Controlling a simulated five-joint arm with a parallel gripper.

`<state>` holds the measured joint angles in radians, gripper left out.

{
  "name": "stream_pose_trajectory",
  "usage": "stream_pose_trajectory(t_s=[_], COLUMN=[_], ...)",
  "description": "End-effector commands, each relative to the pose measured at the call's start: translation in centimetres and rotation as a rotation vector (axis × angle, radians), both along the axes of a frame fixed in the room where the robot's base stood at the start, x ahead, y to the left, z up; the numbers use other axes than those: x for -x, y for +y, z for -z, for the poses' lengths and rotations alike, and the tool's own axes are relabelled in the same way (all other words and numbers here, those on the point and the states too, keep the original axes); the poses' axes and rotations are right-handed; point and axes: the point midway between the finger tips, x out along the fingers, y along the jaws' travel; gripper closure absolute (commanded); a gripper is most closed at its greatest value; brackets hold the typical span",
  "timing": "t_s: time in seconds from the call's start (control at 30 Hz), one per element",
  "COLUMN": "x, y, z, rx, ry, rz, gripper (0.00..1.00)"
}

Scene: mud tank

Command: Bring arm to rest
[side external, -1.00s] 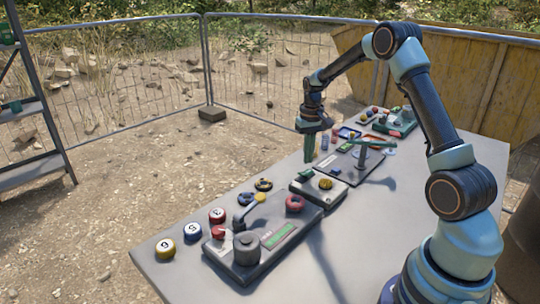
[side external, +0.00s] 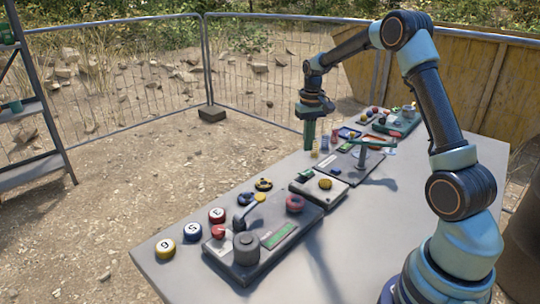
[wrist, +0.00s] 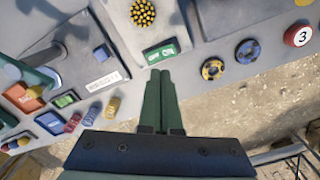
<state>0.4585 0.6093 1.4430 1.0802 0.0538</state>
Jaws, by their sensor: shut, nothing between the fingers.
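My gripper (side external: 309,135) points down above the far edge of the grey table (side external: 161,277) in the side view, with its green fingers together. In the wrist view the fingers (wrist: 165,88) lie side by side, shut and empty. Their tips are near a green rocker switch (wrist: 161,52) on a grey panel, but I cannot tell the height between them. The arm is raised and bent over the table.
A panel with a grey knob (side external: 247,248) and a lever stands at the front. Numbered balls (side external: 193,231) lie at the left edge. A green-handled valve (side external: 366,143) stands behind. A wire fence (side external: 110,85) and a yellow skip (side external: 465,85) surround the table.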

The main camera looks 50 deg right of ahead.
Motion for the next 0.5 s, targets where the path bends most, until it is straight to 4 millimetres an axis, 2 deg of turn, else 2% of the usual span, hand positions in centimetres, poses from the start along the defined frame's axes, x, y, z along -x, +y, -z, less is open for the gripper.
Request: stream_pose_trajectory(t_s=[0.13, 0.27, 0.5], x=[0.3, 1.4, 4.9], y=[2.7, 6.1, 12.0], z=[-3.2, -6.6, -10.9], rx=[0.023, 0.046, 0.082], ry=[-0.049, -0.107, -0.215], rz=[-0.054, -0.119, -0.241], gripper=[1.0, 1.0, 1.0])
